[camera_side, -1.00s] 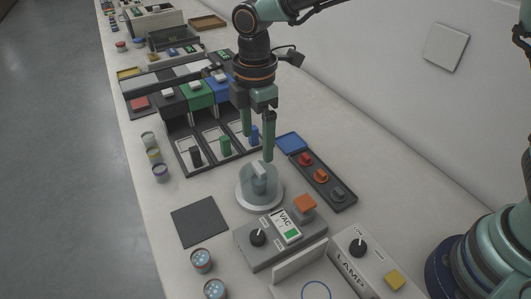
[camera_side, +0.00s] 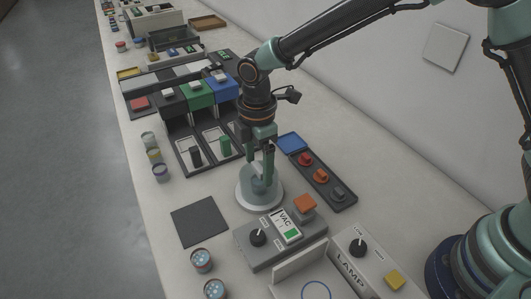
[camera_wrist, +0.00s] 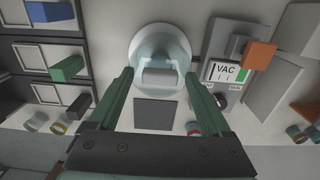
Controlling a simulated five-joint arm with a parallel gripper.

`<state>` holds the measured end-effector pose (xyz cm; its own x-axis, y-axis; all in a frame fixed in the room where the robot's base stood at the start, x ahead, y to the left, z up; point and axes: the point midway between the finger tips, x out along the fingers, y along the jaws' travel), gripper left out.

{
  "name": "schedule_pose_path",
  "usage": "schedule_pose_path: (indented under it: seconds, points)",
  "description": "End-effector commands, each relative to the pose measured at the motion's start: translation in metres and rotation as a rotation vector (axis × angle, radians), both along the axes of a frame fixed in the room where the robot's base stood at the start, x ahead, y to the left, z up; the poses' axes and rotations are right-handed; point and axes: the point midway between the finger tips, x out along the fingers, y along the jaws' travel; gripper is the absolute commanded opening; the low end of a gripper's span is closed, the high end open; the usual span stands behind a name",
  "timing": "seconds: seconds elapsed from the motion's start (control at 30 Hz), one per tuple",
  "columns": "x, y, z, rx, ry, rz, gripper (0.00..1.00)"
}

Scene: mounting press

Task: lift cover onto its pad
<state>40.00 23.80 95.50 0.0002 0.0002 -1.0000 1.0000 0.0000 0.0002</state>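The cover (camera_side: 255,188) is a clear dome with a pale block-like handle on top, standing on a round white base. It also shows in the wrist view (camera_wrist: 146,47), with its handle (camera_wrist: 158,77) between and beyond my fingers. My gripper (camera_side: 262,172) is just above the cover, pointing down, its green fingers at about handle height. In the wrist view my gripper (camera_wrist: 158,80) has its fingers spread wide on either side of the handle, with gaps. The dark square pad (camera_side: 200,221) lies bare on the bench, left of the cover and toward the front.
A grey VAC box (camera_side: 281,238) with a knob and orange button stands close in front of the cover. Coloured dispensers (camera_side: 200,95) stand behind. Small jars (camera_side: 160,172) line the left edge.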

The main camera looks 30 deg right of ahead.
Motion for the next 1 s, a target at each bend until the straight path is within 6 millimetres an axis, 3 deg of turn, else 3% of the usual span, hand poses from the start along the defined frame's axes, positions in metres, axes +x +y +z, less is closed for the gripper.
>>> schedule_pose_path:
  seconds: [0.03,0.2,0.47,0.67,0.87,1.0]
  points:
    - [0.000,0.000,0.000,0.000,0.000,0.000,0.59]
    - [0.000,0.000,0.000,0.000,0.000,0.000,0.00]
    - [0.000,0.000,0.002,0.000,-0.001,0.000,0.00]
    - [0.001,0.000,0.014,0.002,-0.003,0.000,0.00]
    - [0.001,0.001,0.049,0.003,-0.006,0.000,0.00]
    - [0.001,0.001,0.088,0.004,-0.007,0.000,0.00]
